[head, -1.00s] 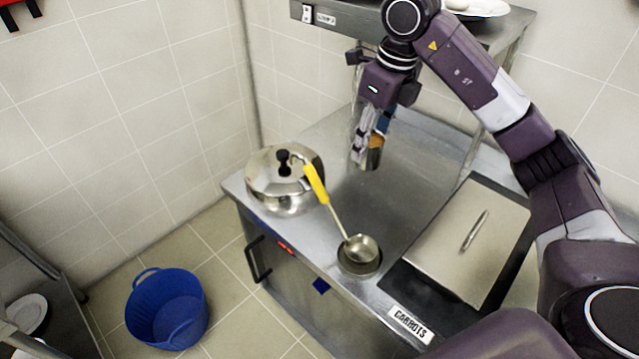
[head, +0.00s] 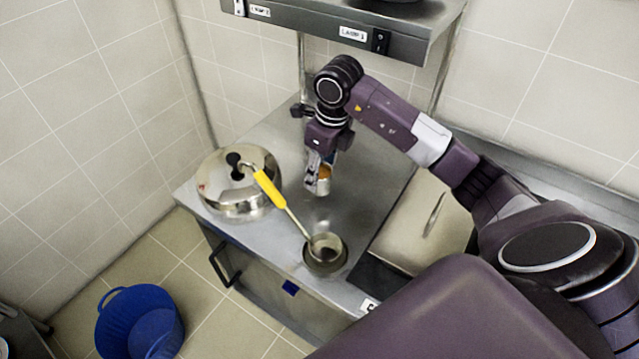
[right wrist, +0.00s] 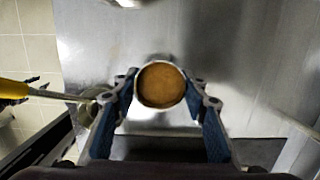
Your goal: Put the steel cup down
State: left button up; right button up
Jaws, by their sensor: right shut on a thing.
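The steel cup (head: 324,181) is small and shiny, with a brown inside. My right gripper (head: 320,170) is shut on it over the steel counter (head: 345,215), behind the ladle. In the right wrist view the cup (right wrist: 161,86) sits upright between the two blue-padded fingers (right wrist: 160,100), its round mouth facing the camera. A faint bright reflection shows on the counter below the cup. I cannot tell for sure whether its base touches the counter. My left gripper is not in view.
A lidded steel pot (head: 238,190) stands left of the cup. A yellow-handled ladle (head: 268,187) leans from a round steel holder (head: 325,262) at the front. A steel lid (head: 425,230) covers the right. A shelf (head: 340,30) hangs behind; a blue basket (head: 140,325) is on the floor.

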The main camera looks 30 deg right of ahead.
aim_at(320, 188)
jog(key=shift+f, duration=0.65)
notch_tip(320, 188, down, 4)
jog(key=shift+r+p, duration=0.25)
jog(key=shift+p, duration=0.25)
jog(key=shift+f, duration=0.45)
jog(key=o, duration=1.3)
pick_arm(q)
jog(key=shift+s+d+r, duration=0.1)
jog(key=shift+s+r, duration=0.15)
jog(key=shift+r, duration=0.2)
pick_arm(e)
jog(key=shift+r, duration=0.1)
